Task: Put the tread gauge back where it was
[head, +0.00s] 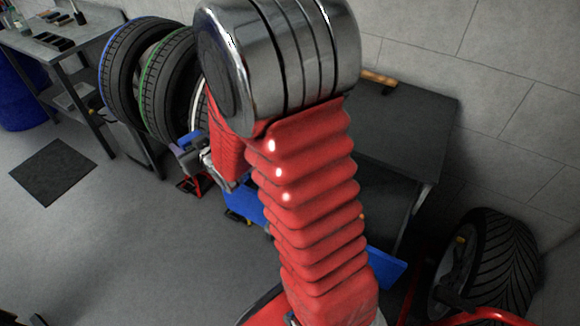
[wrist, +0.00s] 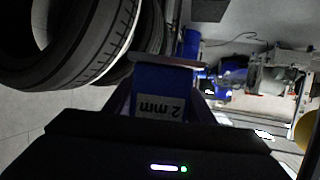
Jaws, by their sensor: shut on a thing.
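My gripper (wrist: 162,88) is shut on a blue block with a pale label that reads "2 mm", upside down in the wrist view; I take it for the tread gauge (wrist: 148,78). Its far end is close to the tyres in that view, and I cannot tell whether it touches them. In the head view my gripper (head: 190,145) is small and partly hidden beside my red arm, in front of the upright tyres. A blue-striped tyre (head: 117,62) and a green-striped tyre (head: 168,85) stand there side by side. A white-striped tyre behind them is mostly hidden.
A workbench (head: 88,30) with tools stands at the upper left, with a blue barrel (head: 18,95) beside it. A dark cabinet (head: 415,115) bearing an orange-handled tool (head: 378,79) is behind my arm. Another tyre (head: 500,265) is at lower right. The left floor is clear around a dark mat (head: 53,172).

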